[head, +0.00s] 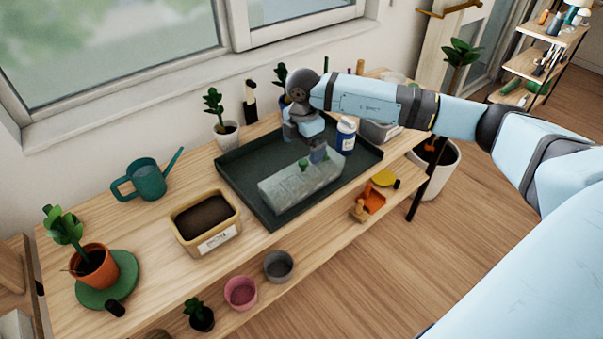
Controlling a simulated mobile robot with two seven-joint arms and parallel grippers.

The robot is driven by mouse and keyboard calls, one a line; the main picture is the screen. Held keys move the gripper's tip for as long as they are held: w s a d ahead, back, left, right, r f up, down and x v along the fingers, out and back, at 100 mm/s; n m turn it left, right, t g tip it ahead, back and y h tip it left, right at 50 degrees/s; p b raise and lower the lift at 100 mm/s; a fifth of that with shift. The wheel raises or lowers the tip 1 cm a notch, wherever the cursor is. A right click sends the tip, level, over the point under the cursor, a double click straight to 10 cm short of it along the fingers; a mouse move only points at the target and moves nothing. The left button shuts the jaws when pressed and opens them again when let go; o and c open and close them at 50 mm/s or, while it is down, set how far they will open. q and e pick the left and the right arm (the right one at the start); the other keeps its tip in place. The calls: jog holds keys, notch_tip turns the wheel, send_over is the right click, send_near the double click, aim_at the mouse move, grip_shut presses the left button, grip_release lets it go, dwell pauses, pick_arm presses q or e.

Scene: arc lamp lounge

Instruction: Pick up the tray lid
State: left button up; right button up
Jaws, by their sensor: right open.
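The tray lid (300,187), a clear, pale, long box shape, sits in the dark green tray (237,171) on the wooden bench. Something small and green (303,164) shows at the lid's far edge; I cannot tell what it is. My right gripper (318,153) points down over the tray, at the lid's far side. It is open, and its fingers are close to the lid's far edge. I cannot tell whether they touch it. My left gripper is out of view.
A white and blue jar (346,136) stands in the tray, right of my gripper. A soil box (207,222), a teal watering can (147,180) and a potted plant (96,266) stand to the left.

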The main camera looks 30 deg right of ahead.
aim_at(303, 170)
notch_tip(303, 170, down, 9)
jog(key=shift+f, duration=0.15)
dwell(0.4)
jog(key=shift+c, duration=0.5)
jog(key=c, duration=0.7)
jog(key=shift+c, duration=0.3)
